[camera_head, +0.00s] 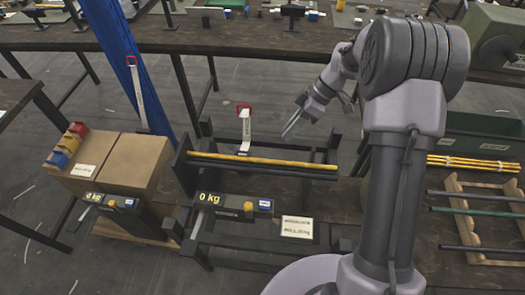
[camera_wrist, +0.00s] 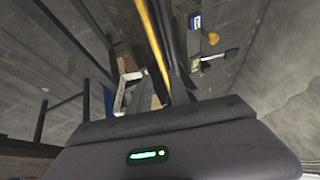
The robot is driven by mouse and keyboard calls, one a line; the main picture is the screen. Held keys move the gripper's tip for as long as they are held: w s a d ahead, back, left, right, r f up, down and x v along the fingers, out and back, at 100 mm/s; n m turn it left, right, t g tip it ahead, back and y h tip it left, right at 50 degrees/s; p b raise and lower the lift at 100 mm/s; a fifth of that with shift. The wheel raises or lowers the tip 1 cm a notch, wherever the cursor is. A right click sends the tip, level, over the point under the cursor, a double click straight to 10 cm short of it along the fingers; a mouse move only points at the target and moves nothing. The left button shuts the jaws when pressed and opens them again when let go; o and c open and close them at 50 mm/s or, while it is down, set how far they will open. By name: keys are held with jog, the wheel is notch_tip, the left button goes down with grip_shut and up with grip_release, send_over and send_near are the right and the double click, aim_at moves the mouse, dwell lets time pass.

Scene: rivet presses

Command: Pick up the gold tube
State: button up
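A long gold tube (camera_head: 262,164) lies level across a dark rack (camera_head: 190,150) in the head view, with a darker rod just beside it. The gold tube also runs down the middle of the wrist view (camera_wrist: 152,45). My gripper (camera_head: 290,129) is above and behind the tube, pointing down to the left, apart from it. In the wrist view two fingers stand apart with a gap between them, so my gripper (camera_wrist: 159,90) looks open and empty. The lower end of the tube is partly hidden there by the fingers and the gripper body.
A white tag stand with a red top (camera_head: 244,130) rises just behind the tube. A scale display (camera_head: 234,204) reading 0 kg is in front. Cardboard boxes (camera_head: 128,165) stand left, beside a blue post (camera_head: 120,60). Several yellow tubes (camera_head: 475,163) and a wooden rack (camera_head: 458,215) are right.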

jog(key=b, duration=0.3)
send_near(261, 161)
notch_tip(261, 161, down, 3)
jog(key=x, duration=0.2)
jog(key=b+x, duration=0.1)
jog(key=a+b+x, duration=0.1)
jog(key=x, duration=0.1)
jog(key=shift+w+a, duration=0.2)
jog(key=shift+r, duration=0.15)
jog(key=shift+c, duration=0.4)
grip_shut()
